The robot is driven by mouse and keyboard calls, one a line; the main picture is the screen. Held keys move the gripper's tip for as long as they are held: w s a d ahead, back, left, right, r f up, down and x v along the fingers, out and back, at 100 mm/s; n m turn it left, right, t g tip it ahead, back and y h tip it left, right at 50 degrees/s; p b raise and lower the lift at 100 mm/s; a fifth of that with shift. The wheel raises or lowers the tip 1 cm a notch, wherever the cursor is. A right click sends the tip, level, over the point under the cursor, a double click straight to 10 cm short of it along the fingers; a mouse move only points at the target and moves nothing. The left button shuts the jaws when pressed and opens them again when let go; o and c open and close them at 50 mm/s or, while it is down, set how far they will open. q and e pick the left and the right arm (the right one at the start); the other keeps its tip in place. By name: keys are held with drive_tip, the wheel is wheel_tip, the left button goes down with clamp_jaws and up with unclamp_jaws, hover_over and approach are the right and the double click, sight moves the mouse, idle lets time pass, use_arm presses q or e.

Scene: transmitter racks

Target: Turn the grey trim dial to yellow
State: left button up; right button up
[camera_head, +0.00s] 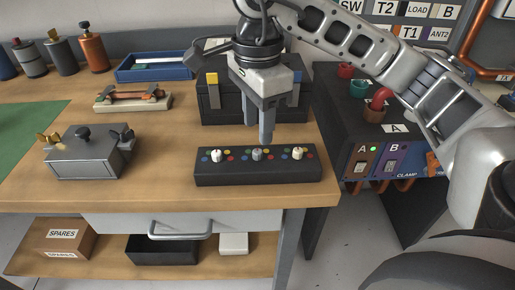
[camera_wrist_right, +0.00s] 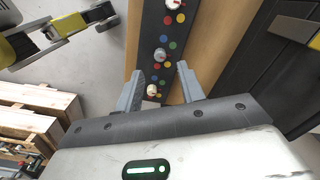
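A dark dial box (camera_head: 257,172) lies near the front edge of the bench, with three dials on its top. The grey dial (camera_head: 257,154) is in the middle, between a white dial (camera_head: 216,156) and a cream dial (camera_head: 299,152). Red, blue, green and yellow dots surround each dial; I cannot tell which the grey dial faces. My right gripper (camera_head: 266,137) points down just above the box, close to the grey dial. In the right wrist view its fingers (camera_wrist_right: 160,72) are apart and empty, with the grey dial (camera_wrist_right: 160,55) just beyond the tips.
A black case (camera_head: 215,108) stands behind the dial box. A grey metal box (camera_head: 83,158) with knobs sits left on the bench (camera_head: 160,190). A dark clamp unit (camera_head: 368,160) stands right, past a gap.

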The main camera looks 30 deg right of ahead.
sight(258, 151)
drive_tip(key=shift+f, duration=2.65)
clamp_jaws()
